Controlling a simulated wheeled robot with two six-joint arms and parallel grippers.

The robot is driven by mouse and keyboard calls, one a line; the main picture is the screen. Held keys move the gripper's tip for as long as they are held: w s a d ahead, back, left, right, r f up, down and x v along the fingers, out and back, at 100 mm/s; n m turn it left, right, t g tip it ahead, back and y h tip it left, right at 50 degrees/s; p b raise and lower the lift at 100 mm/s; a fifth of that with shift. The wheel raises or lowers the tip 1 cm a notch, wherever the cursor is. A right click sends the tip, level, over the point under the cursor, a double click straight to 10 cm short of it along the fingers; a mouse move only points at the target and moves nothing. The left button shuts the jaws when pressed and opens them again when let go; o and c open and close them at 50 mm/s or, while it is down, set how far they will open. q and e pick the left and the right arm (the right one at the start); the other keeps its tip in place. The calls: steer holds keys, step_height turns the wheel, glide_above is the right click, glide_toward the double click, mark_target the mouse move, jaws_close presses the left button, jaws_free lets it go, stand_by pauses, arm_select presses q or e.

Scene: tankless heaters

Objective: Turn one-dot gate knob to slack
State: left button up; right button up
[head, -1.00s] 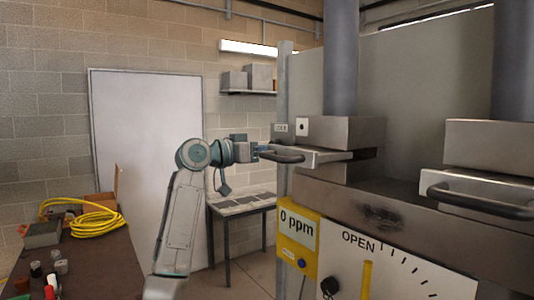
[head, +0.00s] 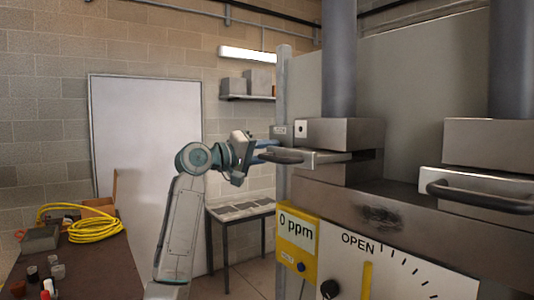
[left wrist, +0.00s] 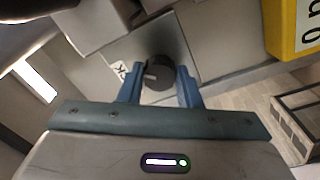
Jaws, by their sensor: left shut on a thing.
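In the head view my left gripper (head: 264,150) reaches the gate's left side, where the knob is hidden. My right gripper is out of view.
A second gate with a dark handle (head: 480,197) stands at right. A yellow 0 ppm meter (head: 297,240) and an OPEN dial panel (head: 400,265) are below. A bench (head: 95,265) with a yellow hose (head: 95,228) is at left. A small table (head: 240,212) stands behind.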

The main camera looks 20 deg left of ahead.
arm_select(q)
steer(key=shift+n+y+p, duration=0.3)
steer(key=shift+n+p, duration=0.05)
steer(key=shift+n, duration=3.25)
steer(key=o, duration=1)
steer(key=shift+c, duration=0.2)
steer(key=shift+s+a, duration=0.1)
steer(key=shift+a, duration=0.05)
